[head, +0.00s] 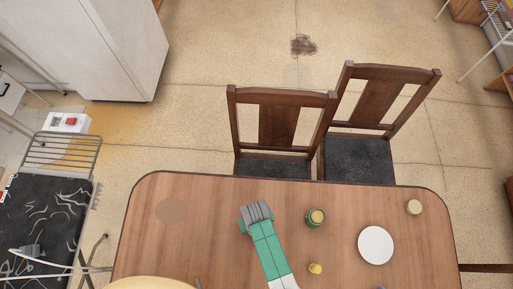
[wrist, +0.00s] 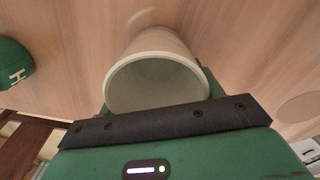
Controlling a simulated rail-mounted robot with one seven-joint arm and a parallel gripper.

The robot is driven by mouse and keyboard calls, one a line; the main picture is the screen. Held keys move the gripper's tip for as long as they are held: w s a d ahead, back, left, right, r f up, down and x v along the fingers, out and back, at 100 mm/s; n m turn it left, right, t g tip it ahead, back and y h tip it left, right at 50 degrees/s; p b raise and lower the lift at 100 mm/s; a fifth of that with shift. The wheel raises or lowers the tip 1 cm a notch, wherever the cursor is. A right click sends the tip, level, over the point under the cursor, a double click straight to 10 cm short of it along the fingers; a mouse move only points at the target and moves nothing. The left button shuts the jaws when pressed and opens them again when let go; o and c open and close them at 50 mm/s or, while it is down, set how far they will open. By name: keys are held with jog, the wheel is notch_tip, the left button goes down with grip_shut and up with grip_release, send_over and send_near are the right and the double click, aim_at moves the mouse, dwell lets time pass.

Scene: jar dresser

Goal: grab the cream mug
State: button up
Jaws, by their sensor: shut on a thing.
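The cream mug (wrist: 155,58) fills the middle of the wrist view, its round open rim facing the camera. In the head view the mug is hidden by the gripper. I cannot tell whether the mug touches the table.
Two chairs (head: 275,125) stand beyond the table (head: 210,235).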

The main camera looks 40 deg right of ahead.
jog(key=shift+r, duration=0.4)
jog(key=r, duration=0.1)
jog(key=s+r, duration=0.1)
jog(key=shift+d+r+p, duration=0.25)
jog(key=shift+r+p, duration=0.1)
jog(key=s+d, duration=0.3)
jog(key=s, duration=0.1)
jog(key=s+d+r, duration=0.1)
jog(key=s+d, duration=0.1)
jog(key=s, duration=0.2)
jog(key=s+d, duration=0.3)
jog(key=s, duration=0.1)
jog(key=shift+d+r, duration=0.15)
jog(key=shift+d, duration=0.2)
